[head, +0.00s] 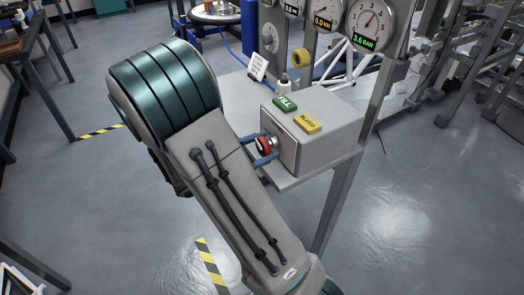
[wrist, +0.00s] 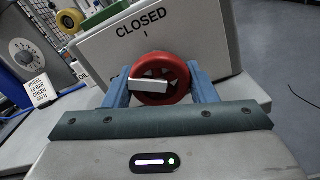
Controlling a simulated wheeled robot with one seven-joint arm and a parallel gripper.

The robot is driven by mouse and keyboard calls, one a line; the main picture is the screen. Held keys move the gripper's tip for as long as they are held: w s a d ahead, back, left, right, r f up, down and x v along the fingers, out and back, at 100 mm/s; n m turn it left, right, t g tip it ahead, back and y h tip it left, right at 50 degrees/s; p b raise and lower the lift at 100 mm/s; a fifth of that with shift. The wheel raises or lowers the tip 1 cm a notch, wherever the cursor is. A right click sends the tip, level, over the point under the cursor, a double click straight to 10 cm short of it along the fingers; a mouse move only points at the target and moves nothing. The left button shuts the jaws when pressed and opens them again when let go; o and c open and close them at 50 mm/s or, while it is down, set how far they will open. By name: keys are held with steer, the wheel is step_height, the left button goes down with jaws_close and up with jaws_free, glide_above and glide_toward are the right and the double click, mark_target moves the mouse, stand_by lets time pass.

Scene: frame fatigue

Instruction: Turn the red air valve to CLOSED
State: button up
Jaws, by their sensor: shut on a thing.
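The red air valve (wrist: 178,72) is a round red knob with a silver bar across it, on the front face of a grey box (wrist: 222,38). The word CLOSED and a small mark stand above it in the wrist view. In the head view the valve (head: 264,146) shows at the box's left face. My gripper (wrist: 160,80) has its two blue fingers on either side of the knob and is shut on it; it also shows in the head view (head: 262,147). The silver bar lies nearly level, slightly tilted, pointing left in the wrist view. My arm covers part of the head view.
A green FILL button (head: 285,103) and a yellow BLEED button (head: 306,124) sit on the box top. Behind are a gauge reading 3.6 BAR (head: 369,22), a yellow roll (head: 300,58), a small bottle (head: 284,84) and a white sign (head: 258,66).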

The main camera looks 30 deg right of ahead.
steer(key=m+b, duration=0.4)
steer(key=m, duration=0.2)
steer(key=shift+f, duration=0.2)
steer(key=m+b, duration=0.3)
steer(key=m, duration=0.1)
steer(key=shift+r+b, duration=0.1)
steer(key=shift+b, duration=0.25)
steer(key=shift+r+m+b, duration=0.15)
steer(key=shift+m+b, duration=0.5)
steer(key=shift+m, duration=0.25)
steer(key=o, duration=1)
steer(key=shift+c, duration=0.2)
steer(key=a, duration=1.3)
steer(key=shift+s+a+p, duration=0.15)
steer(key=shift+a+p, duration=0.2)
steer(key=shift+a, duration=0.05)
